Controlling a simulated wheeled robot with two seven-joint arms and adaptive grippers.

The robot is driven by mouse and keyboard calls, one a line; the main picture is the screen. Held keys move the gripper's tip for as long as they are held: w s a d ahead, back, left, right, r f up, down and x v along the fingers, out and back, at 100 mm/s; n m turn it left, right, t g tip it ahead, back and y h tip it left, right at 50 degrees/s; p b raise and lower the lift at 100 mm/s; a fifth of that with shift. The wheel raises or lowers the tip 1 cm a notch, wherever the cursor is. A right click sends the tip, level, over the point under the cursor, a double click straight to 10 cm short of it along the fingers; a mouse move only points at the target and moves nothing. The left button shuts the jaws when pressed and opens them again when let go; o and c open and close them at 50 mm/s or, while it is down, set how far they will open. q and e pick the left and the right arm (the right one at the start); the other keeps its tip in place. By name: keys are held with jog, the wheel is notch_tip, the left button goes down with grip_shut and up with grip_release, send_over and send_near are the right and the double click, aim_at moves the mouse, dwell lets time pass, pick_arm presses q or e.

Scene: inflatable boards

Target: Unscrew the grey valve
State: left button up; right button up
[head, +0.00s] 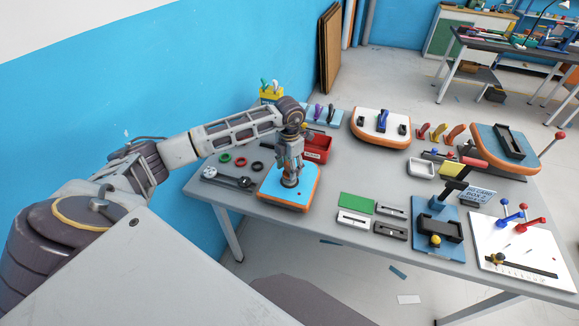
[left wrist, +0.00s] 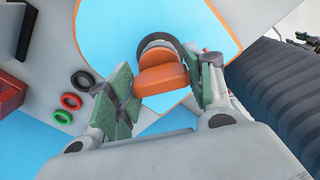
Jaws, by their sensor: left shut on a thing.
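The left board (head: 287,200), blue on top with an orange rim, lies flat on the table; its blue face also shows in the left wrist view (left wrist: 110,30). The valve (left wrist: 162,75) stands on it, with a dark grey ring around an orange middle part. My left gripper (head: 290,176) points straight down over this board. In the left wrist view its green-padded fingers (left wrist: 165,90) are shut on the valve, one on each side. In the head view the gripper hides most of the valve. My right gripper is not in view.
Green, red and black rings (head: 241,162) and a dark tool (head: 228,179) lie left of the board. A red bin (head: 318,150) stands behind it. A green plate (head: 356,201) and small trays lie to the right. Other boards and a lever stand (head: 438,232) fill the right side.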

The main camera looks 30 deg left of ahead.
pick_arm(q)
jog(key=shift+n, duration=1)
jog(key=shift+s+f, duration=0.1)
jog(key=shift+n, duration=1.7)
jog(key=shift+n, duration=0.4)
jog(key=shift+n+p, duration=0.45)
jog(key=shift+n, duration=0.85)
jog(key=shift+s+n, duration=0.1)
jog(key=shift+n, duration=0.3)
jog(key=shift+f+n+p, duration=0.1)
jog(key=shift+n+p, duration=0.2)
jog(key=shift+n, duration=1.1)
